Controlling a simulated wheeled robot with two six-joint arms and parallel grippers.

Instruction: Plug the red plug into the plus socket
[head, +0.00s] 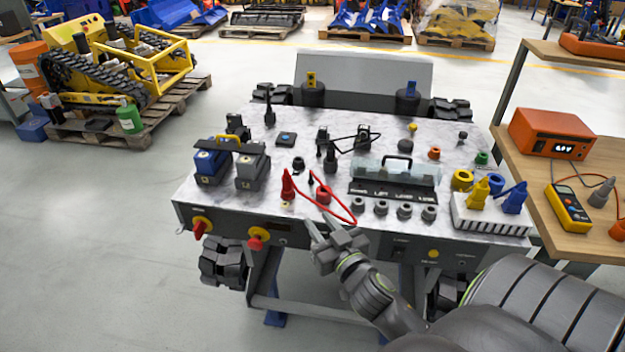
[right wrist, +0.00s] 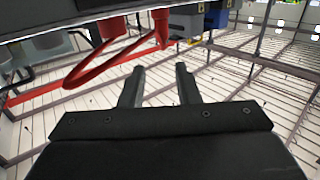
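A red cone-shaped piece (head: 288,186), which looks like the red plug, stands upright near the table's front edge. To its right is a short red round piece (head: 323,195), possibly the plus socket; its marking is too small to read. A red cable (head: 345,211) loops beside them and hangs toward the front edge. The cone (right wrist: 160,27) and round piece (right wrist: 109,25) also show at the top of the right wrist view. My right gripper (head: 324,229) is open and empty, just in front of the table edge, apart from both. Its fingers (right wrist: 160,84) are spread. My left gripper is not in view.
Blue and grey battery boxes (head: 210,167) stand at the left of the table. A clear-covered case (head: 395,172) with grey round sockets below stands right of the red pieces. Red-and-yellow knobs (head: 258,238) stick out from the front panel (head: 310,236).

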